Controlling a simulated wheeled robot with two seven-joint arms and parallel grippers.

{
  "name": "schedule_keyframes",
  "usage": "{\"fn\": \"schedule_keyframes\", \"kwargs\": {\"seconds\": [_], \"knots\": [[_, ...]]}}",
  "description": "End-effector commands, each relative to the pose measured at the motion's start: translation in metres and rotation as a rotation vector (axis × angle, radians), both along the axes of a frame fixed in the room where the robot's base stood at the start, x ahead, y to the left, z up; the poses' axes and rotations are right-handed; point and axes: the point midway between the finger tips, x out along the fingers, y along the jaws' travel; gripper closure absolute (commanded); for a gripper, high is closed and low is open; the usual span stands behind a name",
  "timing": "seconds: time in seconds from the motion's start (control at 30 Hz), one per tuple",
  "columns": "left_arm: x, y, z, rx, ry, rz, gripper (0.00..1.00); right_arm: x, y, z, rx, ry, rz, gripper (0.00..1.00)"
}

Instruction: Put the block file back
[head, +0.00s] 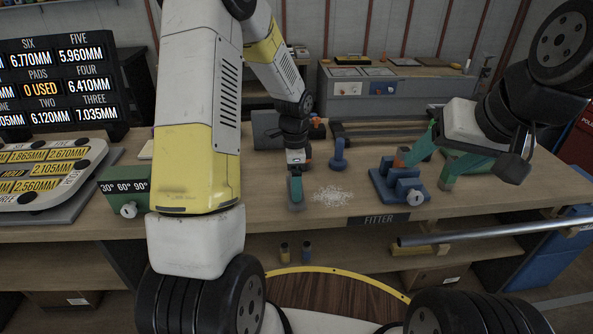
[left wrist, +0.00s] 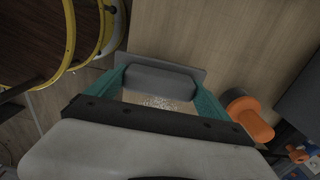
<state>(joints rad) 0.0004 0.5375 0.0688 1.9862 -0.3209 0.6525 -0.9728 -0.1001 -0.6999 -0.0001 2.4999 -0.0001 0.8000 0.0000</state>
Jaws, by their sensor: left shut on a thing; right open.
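My left gripper (head: 295,190) is shut on a grey block with a wider flat plate, which looks like the block file. In the left wrist view this block file (left wrist: 160,80) lies between the teal fingertips of the left gripper (left wrist: 162,88). In the head view the gripper hides most of it, low over the bench; whether it touches the top is unclear. My right gripper (head: 428,172) is open at the blue vise (head: 398,190), its fingers apart. An orange-brown piece (head: 402,156) shows at the vise, partly behind a finger.
White shavings (head: 333,195) lie on the wooden bench (head: 290,222) between the grippers. A blue post (head: 338,155) stands behind them. A green angle block (head: 124,190) sits left. A metal tube (head: 480,233) crosses the front right.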

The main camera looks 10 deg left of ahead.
Motion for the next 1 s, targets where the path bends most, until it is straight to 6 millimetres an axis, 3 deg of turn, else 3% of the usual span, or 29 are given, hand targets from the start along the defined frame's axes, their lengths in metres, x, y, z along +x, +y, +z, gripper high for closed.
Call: {"fn": "schedule_keyframes", "kwargs": {"seconds": [0.1, 0.23, 0.37, 0.6, 0.93, 0.97, 1.0], "knots": [[0.016, 0.017, -0.002, 0.0, -0.001, 0.001, 0.6, 0.0, 0.0, 0.0, 0.0, 0.0, 0.0, 0.35], [0.023, 0.026, -0.003, 0.0, 0.0, -0.001, 0.6, 0.0, 0.0, 0.0, 0.0, 0.0, 0.0, 0.35], [0.024, 0.027, -0.009, 0.0, 0.001, -0.002, 0.6, 0.0, 0.0, 0.0, 0.0, 0.0, 0.0, 0.35], [0.024, 0.027, -0.038, 0.001, 0.001, -0.002, 0.6, 0.0, 0.0, 0.0, 0.0, 0.0, 0.0, 0.35], [0.024, 0.027, -0.041, 0.0, 0.0, -0.001, 0.6, 0.0, 0.0, 0.0, 0.0, 0.0, 0.0, 0.35], [0.024, 0.027, -0.042, 0.0, 0.0, -0.001, 0.07, 0.0, 0.0, 0.0, 0.0, 0.0, 0.0, 0.35], [0.024, 0.027, -0.041, 0.0, 0.0, -0.001, 0.0, 0.0, 0.0, 0.0, 0.0, 0.0, 0.0, 0.35]]}}
